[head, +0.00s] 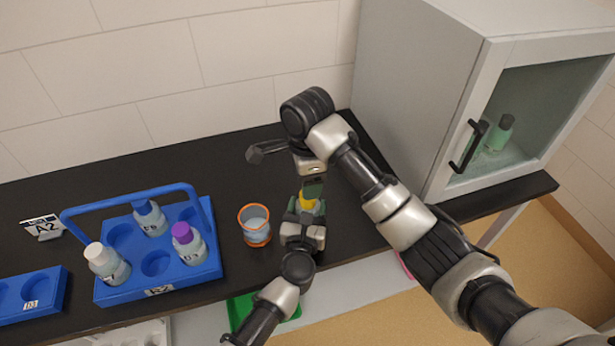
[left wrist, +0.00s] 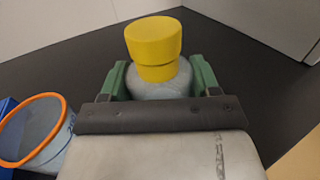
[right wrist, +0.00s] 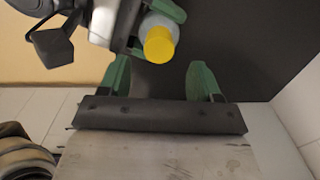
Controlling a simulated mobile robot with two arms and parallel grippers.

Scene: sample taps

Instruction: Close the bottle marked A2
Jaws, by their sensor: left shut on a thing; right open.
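A bottle with a yellow cap (left wrist: 153,48) stands upright in my left gripper (left wrist: 163,80), whose green fingers are shut around its pale body (left wrist: 160,88). The cap sits on top of the bottle; I cannot tell how tight it is. No mark on this bottle is readable. In the head view the yellow cap (head: 308,205) shows at my left gripper. My right gripper (right wrist: 160,72) is open and empty, with the yellow cap (right wrist: 159,45) just beyond its fingertips, apart from them. A sign reading A2 (head: 42,227) stands at the left of the black table.
A blue carrier (head: 105,292) holds several bottles with white, blue and purple caps. An orange-rimmed beaker (head: 254,226) stands left of my left gripper. A blue rack (head: 50,300) is at the far left. A glass-doored cabinet (head: 415,90) with green bottles stands right.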

